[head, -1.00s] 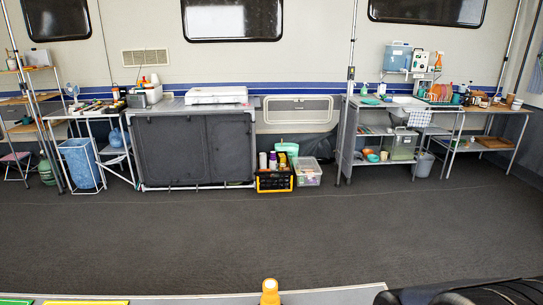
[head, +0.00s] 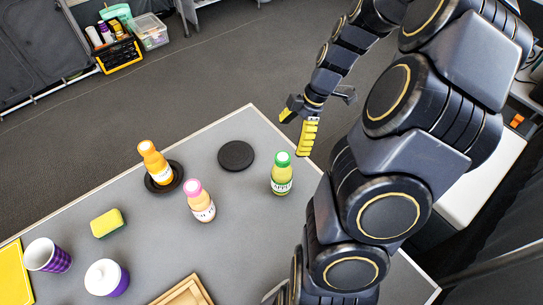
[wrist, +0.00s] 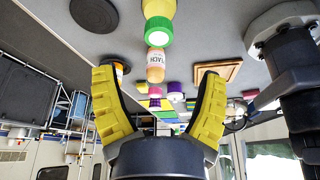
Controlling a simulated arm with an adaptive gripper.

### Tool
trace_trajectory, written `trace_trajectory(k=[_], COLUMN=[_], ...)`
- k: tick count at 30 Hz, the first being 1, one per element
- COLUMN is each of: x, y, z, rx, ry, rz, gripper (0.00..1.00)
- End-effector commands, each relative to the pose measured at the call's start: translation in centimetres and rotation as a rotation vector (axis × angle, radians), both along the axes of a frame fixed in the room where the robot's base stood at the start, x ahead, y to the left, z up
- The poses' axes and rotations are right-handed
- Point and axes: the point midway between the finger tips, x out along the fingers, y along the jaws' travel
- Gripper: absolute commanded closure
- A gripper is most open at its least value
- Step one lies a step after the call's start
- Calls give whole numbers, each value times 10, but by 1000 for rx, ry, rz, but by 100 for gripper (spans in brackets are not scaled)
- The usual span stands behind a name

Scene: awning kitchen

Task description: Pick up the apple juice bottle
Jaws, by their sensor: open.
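The apple juice bottle (head: 281,178), with a green cap and green label, stands upright near the table's right edge. In the wrist view, which looks upside down, its green cap and yellowish body (wrist: 159,28) are at the top centre, partly cut off. My gripper (head: 298,126) is open and empty, beyond the bottle around the table's far right edge and apart from it. Its yellow-padded fingers (wrist: 158,74) stand wide apart in the wrist view, with nothing between the pads.
A pink-capped peach bottle (head: 201,203) stands left of the apple bottle. An orange bottle (head: 156,165) stands on a black coaster; another black coaster (head: 236,156) is empty.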

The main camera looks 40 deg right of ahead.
Motion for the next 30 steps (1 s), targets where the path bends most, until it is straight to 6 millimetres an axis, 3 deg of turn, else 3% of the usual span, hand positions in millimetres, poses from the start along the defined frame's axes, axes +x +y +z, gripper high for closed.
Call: trace_trajectory(k=[5, 21, 30], x=[-2, 6, 7], y=[-11, 18, 19], z=[-15, -76, -79], rx=[3, 4, 0], ry=[-30, -31, -34], rz=[36, 39, 39], gripper=[27, 27, 28])
